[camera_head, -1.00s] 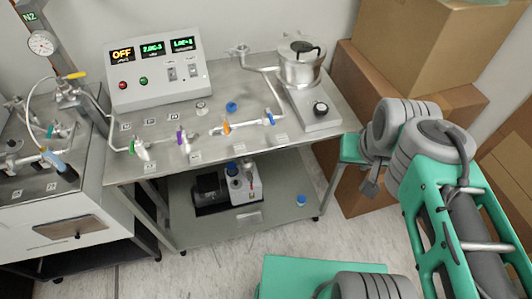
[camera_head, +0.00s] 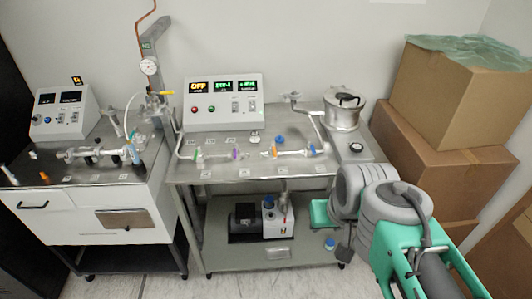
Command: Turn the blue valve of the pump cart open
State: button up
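The pump cart (camera_head: 186,174) is a grey metal table with a lower shelf. The blue valve (camera_head: 312,150) is a small blue handle at the right end of the thin pipe on its top, left of the metal pot. My arm is folded at the right, in front of the cart's right end, well apart from the valve. A dark grey part (camera_head: 344,246) hangs below the arm and may be my gripper. Its fingers cannot be made out, and I see nothing held. The valve is in clear view.
An orange valve (camera_head: 274,151), a purple valve (camera_head: 236,153) and a green valve (camera_head: 197,154) sit left along the cart top. A control box (camera_head: 224,102) stands behind. A pump (camera_head: 278,218) is on the lower shelf. Cardboard boxes (camera_head: 440,155) crowd the right.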

aim_at(310, 144)
jog(key=u, duration=0.6)
jog(key=i, duration=1)
